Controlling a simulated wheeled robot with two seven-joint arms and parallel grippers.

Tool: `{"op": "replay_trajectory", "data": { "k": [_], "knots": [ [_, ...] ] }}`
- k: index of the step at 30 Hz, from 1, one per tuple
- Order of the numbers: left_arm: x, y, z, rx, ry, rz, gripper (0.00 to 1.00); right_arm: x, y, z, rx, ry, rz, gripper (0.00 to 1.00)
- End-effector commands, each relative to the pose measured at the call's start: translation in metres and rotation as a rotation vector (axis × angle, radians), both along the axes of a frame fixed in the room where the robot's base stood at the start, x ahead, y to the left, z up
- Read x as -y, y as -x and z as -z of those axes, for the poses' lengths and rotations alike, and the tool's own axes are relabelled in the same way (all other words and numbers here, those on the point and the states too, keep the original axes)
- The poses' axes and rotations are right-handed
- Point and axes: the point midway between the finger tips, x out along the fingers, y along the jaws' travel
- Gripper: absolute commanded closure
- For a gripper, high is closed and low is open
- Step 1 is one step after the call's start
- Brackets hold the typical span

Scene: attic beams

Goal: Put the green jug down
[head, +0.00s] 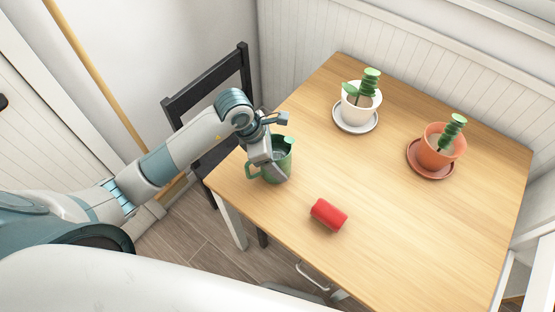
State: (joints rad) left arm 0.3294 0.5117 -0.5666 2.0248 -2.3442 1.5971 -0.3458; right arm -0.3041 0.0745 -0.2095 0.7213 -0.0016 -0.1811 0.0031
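The green jug (287,160) is at the left edge of the wooden table (400,230), upright, with its handle toward the left. My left gripper (276,157) is at the jug, with grey finger parts over its rim and front side. The gripper hides part of the jug's body. I cannot tell whether the fingers press on the jug or stand apart around it, nor whether the jug's base touches the tabletop. My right gripper is not in view.
A red cylinder (329,215) lies on the table right of the jug. A white potted plant (358,108) and a terracotta potted plant (436,155) stand on saucers farther back. A black chair (207,85) stands beyond the table's left side. The table's middle is clear.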

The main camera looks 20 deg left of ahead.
Motion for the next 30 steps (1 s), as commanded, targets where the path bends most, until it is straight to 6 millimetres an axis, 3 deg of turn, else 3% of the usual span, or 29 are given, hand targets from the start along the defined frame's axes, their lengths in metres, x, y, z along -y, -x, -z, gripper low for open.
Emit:
{"op": "replay_trajectory", "data": {
  "k": [16,17,19,30],
  "knots": [
    [0.000,0.000,0.001,0.002,0.001,0.000,0.77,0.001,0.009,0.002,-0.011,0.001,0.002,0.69],
    [0.000,0.000,0.002,0.000,0.000,0.000,0.32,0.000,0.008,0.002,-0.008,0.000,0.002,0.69],
    [0.000,0.000,0.001,-0.001,0.000,0.000,0.16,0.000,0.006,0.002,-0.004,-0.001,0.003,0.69],
    [0.000,0.000,0.001,0.000,0.000,0.000,0.16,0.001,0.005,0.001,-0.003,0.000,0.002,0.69]
  ]
}}
